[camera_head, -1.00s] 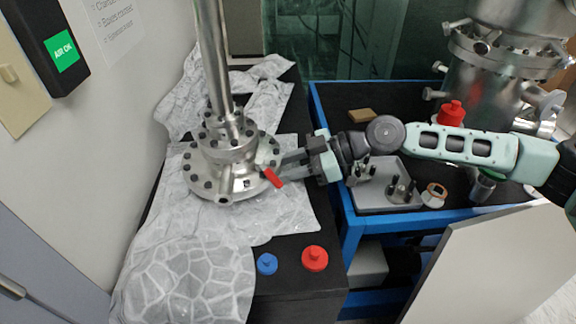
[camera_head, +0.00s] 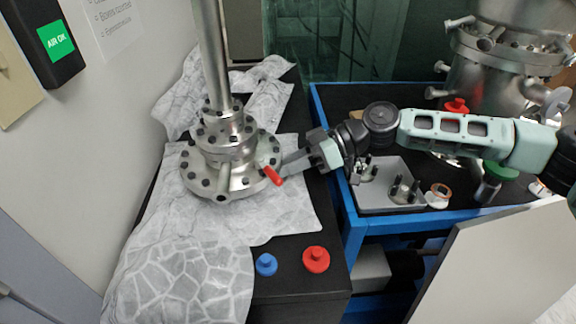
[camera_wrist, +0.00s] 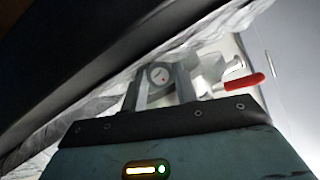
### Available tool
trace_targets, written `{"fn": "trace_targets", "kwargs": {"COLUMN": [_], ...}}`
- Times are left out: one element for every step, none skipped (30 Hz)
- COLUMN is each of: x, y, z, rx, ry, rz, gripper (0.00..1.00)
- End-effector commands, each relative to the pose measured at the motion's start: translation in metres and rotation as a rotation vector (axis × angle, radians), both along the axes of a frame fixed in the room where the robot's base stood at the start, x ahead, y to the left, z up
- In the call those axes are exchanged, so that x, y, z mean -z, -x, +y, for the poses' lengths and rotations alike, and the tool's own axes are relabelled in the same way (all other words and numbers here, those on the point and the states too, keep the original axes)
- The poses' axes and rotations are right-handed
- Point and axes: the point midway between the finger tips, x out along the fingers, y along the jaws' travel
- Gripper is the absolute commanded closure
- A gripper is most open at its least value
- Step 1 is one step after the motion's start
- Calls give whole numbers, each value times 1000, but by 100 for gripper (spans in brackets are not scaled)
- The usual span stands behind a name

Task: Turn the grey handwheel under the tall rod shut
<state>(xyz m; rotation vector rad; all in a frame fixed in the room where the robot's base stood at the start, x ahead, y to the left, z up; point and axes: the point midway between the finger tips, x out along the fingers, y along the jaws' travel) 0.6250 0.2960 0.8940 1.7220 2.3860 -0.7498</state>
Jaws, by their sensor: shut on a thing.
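The tall grey rod (camera_head: 215,55) stands upright on a bolted metal flange (camera_head: 222,180) at left centre in the head view. My gripper (camera_head: 284,168) reaches in from the right to the flange's right side, close by a red lever (camera_head: 272,175). In the wrist view a round grey handwheel (camera_wrist: 159,74) with a small pale face sits between my two fingers (camera_wrist: 157,88). My gripper is shut on it. The red lever (camera_wrist: 238,83) is just right of the fingers there. In the head view the handwheel is hidden or too small to make out.
Crumpled foil (camera_head: 195,270) lies under and around the flange. A blue cap (camera_head: 266,264) and a red cap (camera_head: 316,260) sit on the black bench in front. A blue-framed cart (camera_head: 345,225) with a grey tray (camera_head: 378,202) of parts stands at right, under my arm.

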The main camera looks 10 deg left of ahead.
Motion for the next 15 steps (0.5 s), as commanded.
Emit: {"fn": "trace_targets", "kwargs": {"x": [1, 1, 1, 1, 1, 0, 0, 0, 0, 0, 0, 0, 0, 0, 0], "y": [-1, -1, -1, -1, -1, -1, -1, -1, -1, -1, 0, 0, 0, -1, -1], "z": [-1, -1, -1, -1, -1, -1, -1, -1, -1, 0, -1, 0, 0, -1, -1], "rx": [1, 1, 1, 1, 1, 1, 1, 1, 1, 1, 1, 1, 1, 1, 1], "ry": [1, 1, 1, 1, 1, 1, 1, 1, 1, 1, 1, 0, 0, 0, 0], "rz": [-1, -1, -1, -1, -1, -2, -2, -2, -2, -2, -3, -3, -3, -3, -3], "gripper": [93, 93, 93, 68, 60, 49, 49, 49, 49, 49, 49, 49, 49, 49, 49]}}
